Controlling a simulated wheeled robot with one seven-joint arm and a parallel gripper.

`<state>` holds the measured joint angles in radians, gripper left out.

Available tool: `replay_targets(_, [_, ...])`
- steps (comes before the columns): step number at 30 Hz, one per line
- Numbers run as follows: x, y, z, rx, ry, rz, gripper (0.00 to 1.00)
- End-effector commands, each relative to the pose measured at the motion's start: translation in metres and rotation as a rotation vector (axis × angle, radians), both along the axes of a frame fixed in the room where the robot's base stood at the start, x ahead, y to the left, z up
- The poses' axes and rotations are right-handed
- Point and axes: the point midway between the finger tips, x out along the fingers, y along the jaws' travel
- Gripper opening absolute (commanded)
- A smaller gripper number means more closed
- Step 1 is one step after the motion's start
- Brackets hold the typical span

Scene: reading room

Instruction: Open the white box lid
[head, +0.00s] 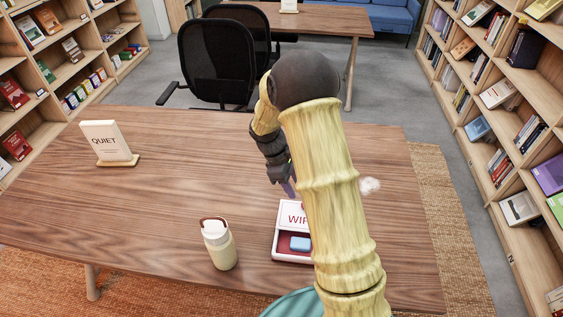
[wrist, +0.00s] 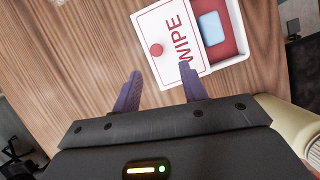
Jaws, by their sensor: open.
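The white box (head: 282,259) stands on the wooden table, partly hidden behind my arm in the head view. Its white lid (wrist: 178,18) bears the word WIPE in red and a round red knob. The lid covers only part of the box and is shifted to one side. The uncovered part shows a red interior with a light blue block (wrist: 211,28) inside. My gripper (wrist: 161,75) is open and empty, its purple fingers spread near the lid's knob end. The knob lies ahead of the gap between the fingertips, apart from both. In the head view my gripper (head: 289,188) is beside the lid's far end.
A cream bottle (head: 219,247) stands left of the box. A QUIET sign (head: 108,143) stands at the table's left. A small whitish thing (head: 370,185) lies right of my arm. Black chairs (head: 217,62) are behind the table. Bookshelves line both sides. The table's middle left is clear.

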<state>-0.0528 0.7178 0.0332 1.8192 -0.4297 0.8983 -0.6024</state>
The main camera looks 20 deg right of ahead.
Motion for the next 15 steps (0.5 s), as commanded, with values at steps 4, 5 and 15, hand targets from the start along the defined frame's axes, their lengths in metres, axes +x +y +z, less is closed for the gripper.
replay_targets(4, [0.007,0.010,0.028,0.001,-0.005,0.002,0.43])
replay_targets(5, [0.008,0.013,0.034,0.001,-0.005,0.002,0.43])
replay_targets(15, [0.018,0.030,0.081,0.000,0.000,0.002,0.43])
